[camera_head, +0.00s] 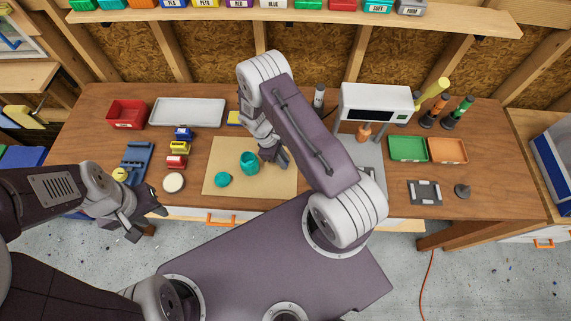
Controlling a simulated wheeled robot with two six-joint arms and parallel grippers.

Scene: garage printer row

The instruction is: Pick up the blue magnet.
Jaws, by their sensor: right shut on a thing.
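A small blue block (183,133) stands at the back of a short row with a yellow block (178,146) and a red block (176,161); I cannot tell whether it is the blue magnet. My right gripper (274,158) points down over the tan mat (285,185), just right of an open teal jar (249,162). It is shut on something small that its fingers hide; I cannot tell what. The round teal lid (222,180) lies left of the jar. My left gripper (148,218) is open and empty, at the bench's front left edge.
A red bin (127,113) and a white tray (187,112) stand at the back left. Behind the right arm is a white machine (375,101). Green (407,148) and orange (447,150) trays are on the right.

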